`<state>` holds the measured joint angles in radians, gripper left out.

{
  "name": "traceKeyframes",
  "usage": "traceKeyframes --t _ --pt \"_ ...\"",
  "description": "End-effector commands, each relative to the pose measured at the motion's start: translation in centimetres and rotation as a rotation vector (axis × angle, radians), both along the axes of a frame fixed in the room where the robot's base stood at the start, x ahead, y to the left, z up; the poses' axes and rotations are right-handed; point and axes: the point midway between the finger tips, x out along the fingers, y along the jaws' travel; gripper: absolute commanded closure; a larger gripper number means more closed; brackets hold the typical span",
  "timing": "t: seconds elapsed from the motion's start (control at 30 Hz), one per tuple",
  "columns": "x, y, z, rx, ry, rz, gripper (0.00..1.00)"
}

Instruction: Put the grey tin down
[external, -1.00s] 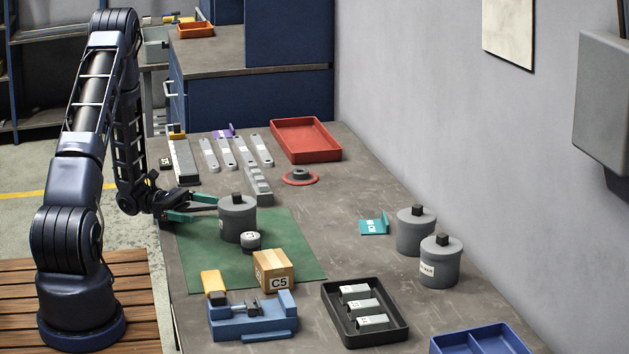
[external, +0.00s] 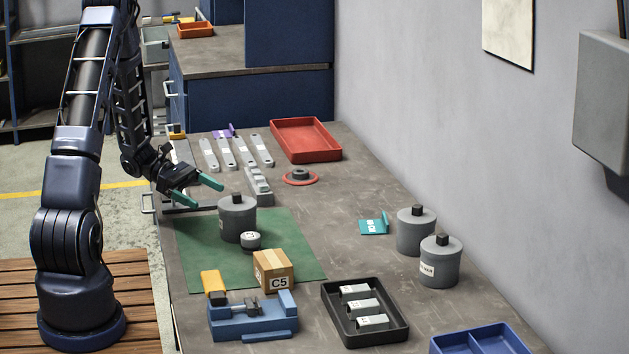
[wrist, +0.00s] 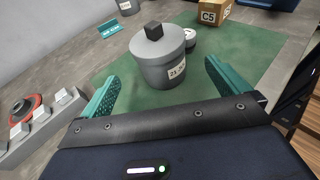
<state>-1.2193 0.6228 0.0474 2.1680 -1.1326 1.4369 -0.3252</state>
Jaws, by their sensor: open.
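The grey tin (external: 237,221), a cylinder with a lid and a dark square knob, stands upright on the green mat (external: 197,262). In the wrist view the tin (wrist: 160,66) shows a white label and stands ahead of my gripper (wrist: 158,88), beyond its fingertips. My gripper (external: 206,190) is open and empty, with teal fingers, up and to the left of the tin in the external view and apart from it. Two similar grey tins (external: 415,232) (external: 439,266) stand on the bench at right.
A small grey round piece (external: 250,240) and a cardboard box marked C5 (external: 273,270) are close to the tin. A blue vise (external: 252,320) and a black tray (external: 403,333) lie in front. Grey bracket blocks (external: 258,183) and a red tray (external: 332,150) are behind.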

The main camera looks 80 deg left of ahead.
Motion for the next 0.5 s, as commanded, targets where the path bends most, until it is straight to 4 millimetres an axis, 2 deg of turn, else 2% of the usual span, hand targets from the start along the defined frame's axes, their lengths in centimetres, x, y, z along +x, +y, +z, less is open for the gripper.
traceKeyframes --t 0.1,0.23,0.5 --pt "0.1 -0.2 0.9 0.041 0.042 0.006 0.00" --pt "0.1 -0.3 1.2 0.060 0.066 0.012 0.00" --pt "1.8 -1.6 0.4 0.062 0.070 0.011 0.00"
